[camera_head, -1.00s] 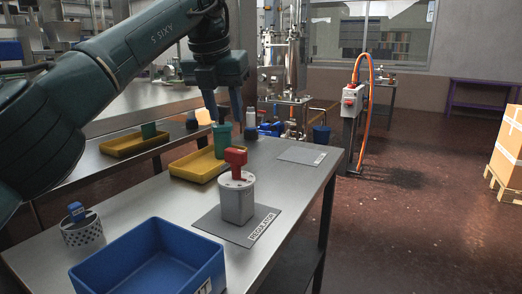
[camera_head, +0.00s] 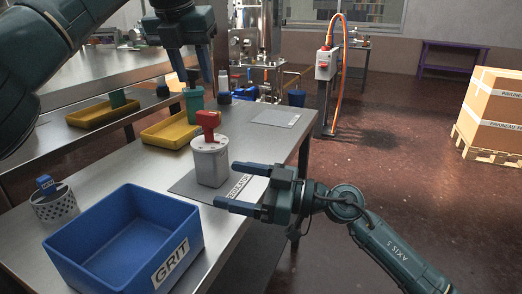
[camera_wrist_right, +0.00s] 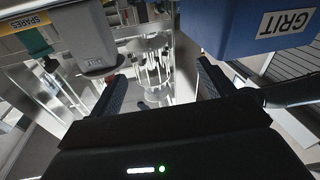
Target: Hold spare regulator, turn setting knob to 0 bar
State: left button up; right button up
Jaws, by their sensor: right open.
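The regulator is a grey upright body (camera_head: 209,163) with a red knob (camera_head: 208,122) on its pale top. It stands on a grey mat (camera_head: 186,187) marked REGULATOR. The regulator body also shows at the upper left of the right wrist view (camera_wrist_right: 88,42). My right gripper (camera_head: 227,184) is open and empty, its fingers pointing left just to the right of the regulator, apart from it in the right wrist view. My left gripper (camera_head: 196,84) hangs above and behind the regulator, fingers down and spread, with nothing visible between them.
A blue bin (camera_head: 178,252) marked GRIT stands at the front. A perforated cup (camera_head: 55,207) holds a blue-topped item. A yellow tray (camera_head: 165,137) with a green container (camera_head: 194,105) lies behind the regulator. An empty mat (camera_head: 275,117) lies at the back right.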

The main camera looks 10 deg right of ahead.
aim_at(211, 155)
jog(key=w+d+r+m+h, duration=0.3)
jog(key=w+d+h, duration=0.2)
jog(key=w, duration=0.2)
jog(key=shift+t, duration=0.4)
jog(key=x, duration=1.3)
jog(key=shift+w+d+f, duration=0.15)
jog(key=shift+d+f, duration=0.1)
jog(key=shift+f, duration=0.1)
jog(key=shift+c, duration=0.5)
jog(key=c, duration=1.3)
jog(key=o, duration=0.8)
jog(key=c, duration=0.6)
jog(key=shift+c, duration=0.2)
